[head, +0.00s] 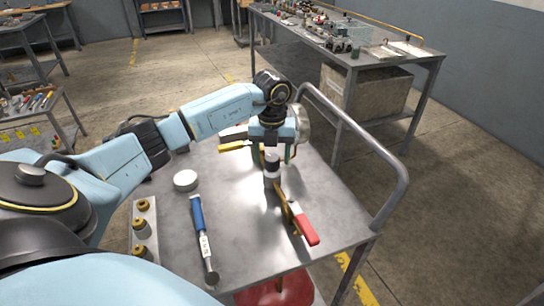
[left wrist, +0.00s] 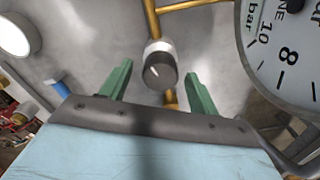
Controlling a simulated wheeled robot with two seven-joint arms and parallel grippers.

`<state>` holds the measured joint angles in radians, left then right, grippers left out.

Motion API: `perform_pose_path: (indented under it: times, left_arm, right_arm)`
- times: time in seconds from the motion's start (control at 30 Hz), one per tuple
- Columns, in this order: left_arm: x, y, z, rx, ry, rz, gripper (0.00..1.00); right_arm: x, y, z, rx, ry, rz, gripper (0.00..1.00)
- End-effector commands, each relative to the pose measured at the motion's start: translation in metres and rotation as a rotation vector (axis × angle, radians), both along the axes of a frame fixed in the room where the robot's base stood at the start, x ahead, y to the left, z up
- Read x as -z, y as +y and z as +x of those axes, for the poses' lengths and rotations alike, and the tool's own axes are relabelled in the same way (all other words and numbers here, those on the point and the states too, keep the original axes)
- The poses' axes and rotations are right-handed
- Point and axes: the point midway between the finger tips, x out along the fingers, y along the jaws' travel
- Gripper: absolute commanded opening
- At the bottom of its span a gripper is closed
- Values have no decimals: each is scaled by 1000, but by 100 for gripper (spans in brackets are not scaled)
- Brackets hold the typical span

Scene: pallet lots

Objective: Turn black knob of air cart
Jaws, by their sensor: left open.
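The black knob (head: 272,159) stands upright on a pale grey cylindrical body on the air cart (head: 235,185). My left gripper (head: 272,161) is above the cart with its green fingers pointing down, one on each side of the knob. In the left wrist view the black knob (left wrist: 161,71) with a white mark lies between the two open green fingers (left wrist: 159,70). Gaps show on both sides, so the fingers look apart from it. A large pressure gauge (left wrist: 290,55) fills the right of that view. My right gripper is not in view.
A red-handled lever (head: 304,229) and brass pipe lie in front of the knob. A blue-handled wrench (head: 203,235), a white disc (head: 186,181) and brass fittings (head: 140,223) are on the cart's left. A tubular handle (head: 385,160) rises along the right edge. A cluttered workbench (head: 425,62) stands behind.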

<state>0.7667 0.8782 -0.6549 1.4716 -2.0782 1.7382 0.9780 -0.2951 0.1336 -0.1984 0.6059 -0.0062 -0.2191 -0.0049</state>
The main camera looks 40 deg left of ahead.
Motion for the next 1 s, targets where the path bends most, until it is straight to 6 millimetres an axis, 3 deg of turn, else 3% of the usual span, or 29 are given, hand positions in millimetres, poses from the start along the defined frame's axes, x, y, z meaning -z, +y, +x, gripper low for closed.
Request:
perform_pose_path:
  times: [0.33, 0.67, 0.83, 1.0]
  left_arm:
    - [3, 0, 0, 1, -1, -1, 60]
    - [3, 0, 0, 0, -1, -1, 17]
    - [2, 0, 0, 42, -1, 1, 17]
    - [2, 1, 1, 207, 0, 1, 17]
  right_arm:
    - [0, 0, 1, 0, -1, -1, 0]
    - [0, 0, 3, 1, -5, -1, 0]
    - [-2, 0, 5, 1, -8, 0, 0]
    - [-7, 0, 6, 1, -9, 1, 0]
